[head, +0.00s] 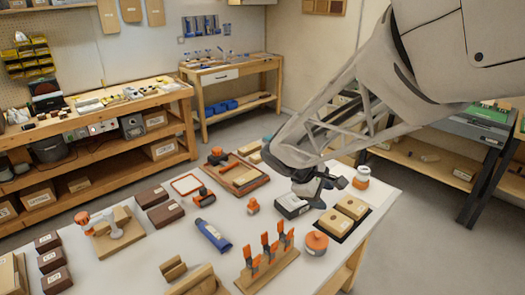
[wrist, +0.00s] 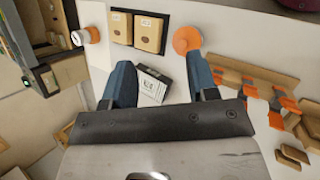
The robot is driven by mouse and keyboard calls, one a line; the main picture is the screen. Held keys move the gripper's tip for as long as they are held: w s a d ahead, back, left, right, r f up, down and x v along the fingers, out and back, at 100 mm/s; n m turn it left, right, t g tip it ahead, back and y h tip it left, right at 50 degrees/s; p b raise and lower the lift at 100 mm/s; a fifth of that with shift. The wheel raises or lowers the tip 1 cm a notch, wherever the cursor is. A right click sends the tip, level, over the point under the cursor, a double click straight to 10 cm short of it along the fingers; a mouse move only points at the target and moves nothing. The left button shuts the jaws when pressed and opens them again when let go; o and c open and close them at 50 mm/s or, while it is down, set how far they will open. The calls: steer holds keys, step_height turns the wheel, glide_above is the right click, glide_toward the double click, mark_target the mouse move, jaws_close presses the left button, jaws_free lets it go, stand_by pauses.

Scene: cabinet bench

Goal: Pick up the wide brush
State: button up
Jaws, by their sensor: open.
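I cannot make out a wide brush for certain in either view. My gripper (head: 312,192) is over the right part of the white table (head: 190,262). In the wrist view my gripper (wrist: 160,62) has its two blue fingers spread wide apart. A dark box with a white label (wrist: 152,86) shows between the fingers, and nothing is visibly held. The same box (head: 291,206) lies beside the gripper in the head view. An orange round object (wrist: 187,40) shows close to the right fingertip; whether they touch is unclear.
Two tan blocks on a dark tray (head: 351,207) and a white-and-orange jar (head: 361,177) are at the right. A rack of orange-handled tools (head: 268,262) is in front. Dark labelled boxes (head: 165,214) are at the left.

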steer(key=w+a+f+n+t+h, duration=0.3)
steer(key=w+a+f+n, duration=0.5)
steer(key=w+a+f, duration=0.4)
steer(key=n+t, duration=0.5)
steer(key=n, duration=0.2)
glide_toward(256, 199)
steer(key=w+d+f, duration=0.1)
steer(key=w, duration=0.1)
steer(key=shift+w+d+f, duration=0.35)
steer(key=shift+x, duration=1.3)
steer(key=shift+d, duration=0.1)
steer(key=shift+x, duration=2.5)
steer(key=shift+f, duration=0.15)
steer(key=shift+c, duration=0.3)
